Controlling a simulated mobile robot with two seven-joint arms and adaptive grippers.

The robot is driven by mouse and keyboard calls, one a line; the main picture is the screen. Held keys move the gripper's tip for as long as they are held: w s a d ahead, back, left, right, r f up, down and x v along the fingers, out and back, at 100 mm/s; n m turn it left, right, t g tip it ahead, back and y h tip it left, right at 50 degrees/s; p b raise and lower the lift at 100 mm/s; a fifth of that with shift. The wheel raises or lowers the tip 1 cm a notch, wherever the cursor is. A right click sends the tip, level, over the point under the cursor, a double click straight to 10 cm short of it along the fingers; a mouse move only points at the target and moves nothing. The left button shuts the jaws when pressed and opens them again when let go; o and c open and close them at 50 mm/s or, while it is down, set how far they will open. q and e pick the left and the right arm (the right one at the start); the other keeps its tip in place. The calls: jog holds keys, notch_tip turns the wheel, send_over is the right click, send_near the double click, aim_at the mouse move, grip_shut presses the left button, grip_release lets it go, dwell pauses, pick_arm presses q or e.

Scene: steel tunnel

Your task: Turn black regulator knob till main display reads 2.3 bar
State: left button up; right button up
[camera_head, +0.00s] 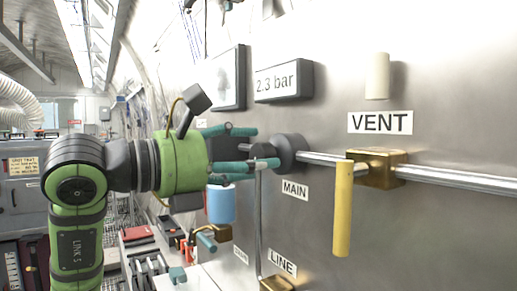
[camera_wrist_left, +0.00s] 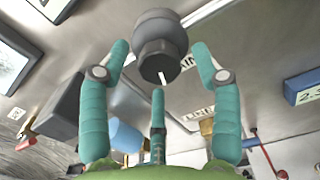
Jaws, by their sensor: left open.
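The black regulator knob (camera_head: 290,153) sticks out from the steel panel above the MAIN label (camera_head: 295,190). In the left wrist view the knob (camera_wrist_left: 160,45) has a white mark on its near end. My left gripper (camera_head: 255,150) is open, with its teal fingers around the knob's near end. In the left wrist view the fingers of my left gripper (camera_wrist_left: 160,70) stand on both sides of the knob with visible gaps, and a third finger is below. The main display (camera_head: 283,82) reads 2.3 bar. My right gripper is not in view.
A yellow lever (camera_head: 343,208) hangs from a brass valve (camera_head: 377,168) on the pipe right of the knob, below the VENT label (camera_head: 380,122). A pale peg (camera_head: 377,76) juts out above. A blue cylinder (camera_head: 221,204) and the LINE label (camera_head: 283,262) are lower down.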

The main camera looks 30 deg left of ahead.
pick_arm(q)
jog(key=shift+x, duration=0.85)
jog(key=c, duration=1.1)
jog(key=shift+c, duration=0.2)
jog(key=shift+m, duration=0.4)
jog(key=o, duration=1.1)
